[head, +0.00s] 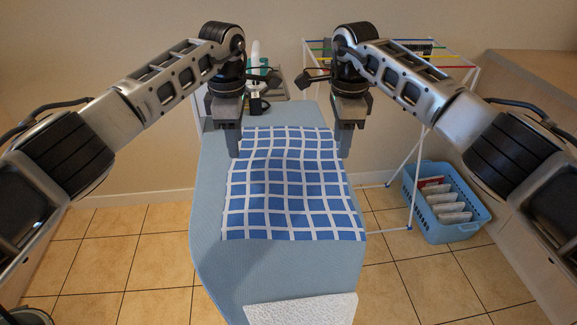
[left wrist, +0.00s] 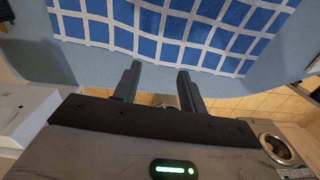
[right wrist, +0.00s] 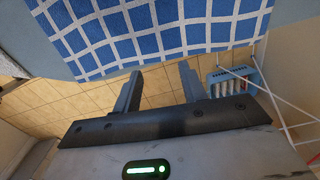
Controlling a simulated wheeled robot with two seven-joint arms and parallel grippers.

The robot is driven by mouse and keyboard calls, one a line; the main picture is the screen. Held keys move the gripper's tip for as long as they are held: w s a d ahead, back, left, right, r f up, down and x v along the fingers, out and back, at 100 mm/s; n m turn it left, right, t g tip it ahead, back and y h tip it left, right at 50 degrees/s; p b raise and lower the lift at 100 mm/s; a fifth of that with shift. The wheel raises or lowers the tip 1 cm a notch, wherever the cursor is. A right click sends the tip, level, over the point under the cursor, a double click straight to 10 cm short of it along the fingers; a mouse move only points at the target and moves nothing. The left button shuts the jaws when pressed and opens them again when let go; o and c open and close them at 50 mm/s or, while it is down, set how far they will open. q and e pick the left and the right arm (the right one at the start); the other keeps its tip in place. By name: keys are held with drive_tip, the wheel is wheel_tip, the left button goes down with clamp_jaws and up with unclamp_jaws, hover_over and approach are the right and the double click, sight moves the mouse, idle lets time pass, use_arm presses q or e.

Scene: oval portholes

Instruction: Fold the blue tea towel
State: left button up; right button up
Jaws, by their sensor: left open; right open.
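The blue tea towel (head: 290,190) with white grid lines lies spread out on the pale blue ironing board (head: 225,262), with slight ripples toward its far end. My left gripper (head: 233,150) is at the towel's far left edge, open and empty. My right gripper (head: 346,150) is at the far right edge, open and empty. In the left wrist view the towel (left wrist: 170,30) lies beyond the two parted fingers (left wrist: 157,82). In the right wrist view the towel (right wrist: 160,30) also lies beyond the parted fingers (right wrist: 160,85). Neither gripper visibly holds cloth.
A white folded cloth (head: 300,309) lies at the board's near end. An iron (head: 258,85) stands at the far end. A drying rack (head: 415,165) and a blue basket (head: 447,205) with several packets stand on the tiled floor to the right.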

sight(240, 172)
use_arm(q)
wheel_tip(240, 172, down, 6)
drive_tip(key=shift+f, duration=0.25)
use_arm(e)
wheel_tip(240, 172, down, 6)
drive_tip(key=shift+s+f, duration=0.1)
drive_tip(key=shift+f, duration=0.1)
use_arm(q)
drive_tip(key=shift+s+f, duration=0.1)
drive_tip(key=shift+f, duration=0.1)
use_arm(e)
drive_tip(key=shift+f, duration=0.2)
use_arm(q)
drive_tip(key=shift+r, duration=0.1)
drive_tip(key=shift+c, duration=1.1)
use_arm(e)
drive_tip(key=shift+r, duration=0.1)
drive_tip(key=shift+c, duration=1.1)
use_arm(q)
clamp_jaws()
use_arm(e)
clamp_jaws()
